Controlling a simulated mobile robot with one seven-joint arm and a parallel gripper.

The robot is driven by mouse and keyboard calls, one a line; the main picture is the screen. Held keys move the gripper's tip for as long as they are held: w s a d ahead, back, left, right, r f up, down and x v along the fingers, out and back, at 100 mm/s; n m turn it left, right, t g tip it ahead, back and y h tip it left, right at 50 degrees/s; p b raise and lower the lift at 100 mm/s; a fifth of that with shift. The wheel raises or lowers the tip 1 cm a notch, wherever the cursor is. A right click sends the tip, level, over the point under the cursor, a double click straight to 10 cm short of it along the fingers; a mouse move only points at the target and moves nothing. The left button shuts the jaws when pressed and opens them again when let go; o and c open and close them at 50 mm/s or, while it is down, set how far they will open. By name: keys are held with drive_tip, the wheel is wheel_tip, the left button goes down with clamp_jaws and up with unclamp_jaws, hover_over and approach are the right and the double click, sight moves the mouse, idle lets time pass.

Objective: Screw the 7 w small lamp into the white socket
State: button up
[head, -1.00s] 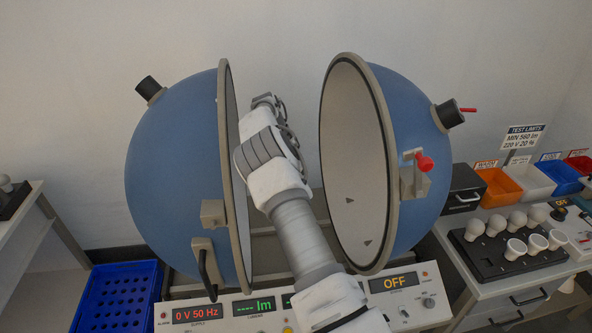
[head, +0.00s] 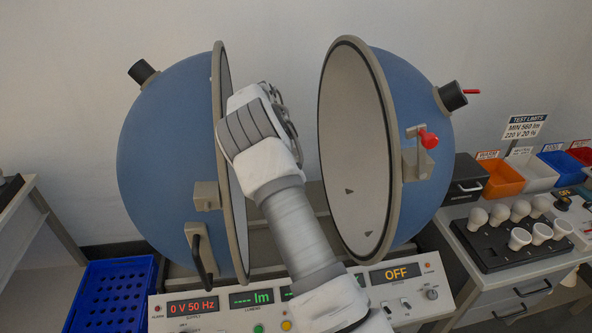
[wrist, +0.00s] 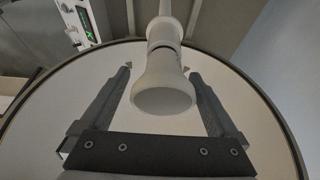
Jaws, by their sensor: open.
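In the wrist view a white lamp (wrist: 164,97), its broad round face towards me, stands between my fingers. Its narrow end meets a pale collar and post (wrist: 163,32), seemingly the white socket; the threads are hidden, so I cannot tell how far in the lamp sits. My gripper (wrist: 160,73) is open, with a gap between each finger and the lamp. In the head view my wrist covers the lamp and socket, between the two halves of the blue sphere. I can read no wattage on the lamp.
The open sphere's left half (head: 165,160) and right half (head: 412,150) flank my arm closely. A black rack (head: 490,255) at right holds several white lamps. Coloured bins (head: 500,178) stand behind it. A blue crate (head: 110,295) is at lower left. The front panel (head: 410,297) reads OFF.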

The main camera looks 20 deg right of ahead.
drive_tip(key=n+b, duration=0.1)
drive_tip(key=n+t+b, duration=0.1)
drive_tip(key=n, duration=0.2)
drive_tip(key=shift+w+f+b, duration=0.25)
drive_tip(key=shift+b, duration=0.15)
drive_tip(key=n, duration=0.1)
drive_tip(key=n+t+b, duration=0.1)
drive_tip(key=n, duration=0.1)
drive_tip(key=n+t+b, duration=0.1)
drive_tip(key=shift+w+r+n+y, duration=0.15)
drive_tip(key=shift+w+n+y, duration=0.15)
drive_tip(key=shift+y, duration=0.1)
drive_tip(key=n, duration=0.1)
drive_tip(key=n+t+b, duration=0.1)
drive_tip(key=n, duration=0.1)
drive_tip(key=n+y, duration=0.1)
drive_tip(key=n, duration=0.1)
drive_tip(key=shift+w+r+t+b, duration=0.1)
drive_tip(key=shift+w+t+b, duration=0.2)
drive_tip(key=shift+w+a+n+t+y, duration=0.15)
drive_tip(key=shift+n+y, duration=0.25)
drive_tip(key=shift+n, duration=0.6)
drive_tip(key=shift+w+a+n+t+y, duration=0.15)
drive_tip(key=shift+n+y, duration=0.25)
drive_tip(key=shift+n, duration=0.6)
drive_tip(key=shift+d, duration=0.1)
